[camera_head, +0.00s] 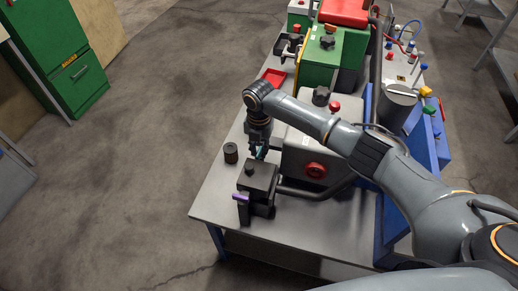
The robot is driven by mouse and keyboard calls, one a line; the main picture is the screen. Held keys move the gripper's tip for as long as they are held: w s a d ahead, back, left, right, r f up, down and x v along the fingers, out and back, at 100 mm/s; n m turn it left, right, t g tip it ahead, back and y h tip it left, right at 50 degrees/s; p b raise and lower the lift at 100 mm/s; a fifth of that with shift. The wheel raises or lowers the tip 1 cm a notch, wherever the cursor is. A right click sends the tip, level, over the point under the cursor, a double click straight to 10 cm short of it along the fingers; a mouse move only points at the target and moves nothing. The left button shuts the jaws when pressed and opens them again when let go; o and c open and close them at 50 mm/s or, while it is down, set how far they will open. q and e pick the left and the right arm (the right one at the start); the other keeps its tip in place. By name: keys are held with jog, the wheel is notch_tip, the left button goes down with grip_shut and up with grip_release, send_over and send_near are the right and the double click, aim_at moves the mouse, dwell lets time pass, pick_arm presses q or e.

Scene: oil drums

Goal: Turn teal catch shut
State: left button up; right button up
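My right gripper (257,148) points down over the table, at the back of a small black block-shaped fixture (262,177). A small teal piece (262,152), likely the teal catch, shows right beside the fingertips. The fingers and the arm hide most of it, so I cannot tell its angle or whether the fingers touch it. The fingers are too small and dark to tell open from shut. A purple lever (240,197) sticks out at the fixture's front left. My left gripper is not in view.
A dark cylinder (231,153) stands left of the fixture. A grey box with a red knob (315,169) stands to its right. The grey table's (218,195) front left is clear.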

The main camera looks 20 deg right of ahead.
aim_at(259, 152)
jog(key=shift+r, duration=0.2)
notch_tip(259, 152, up, 12)
jog(key=shift+f, duration=0.2)
dwell(0.7)
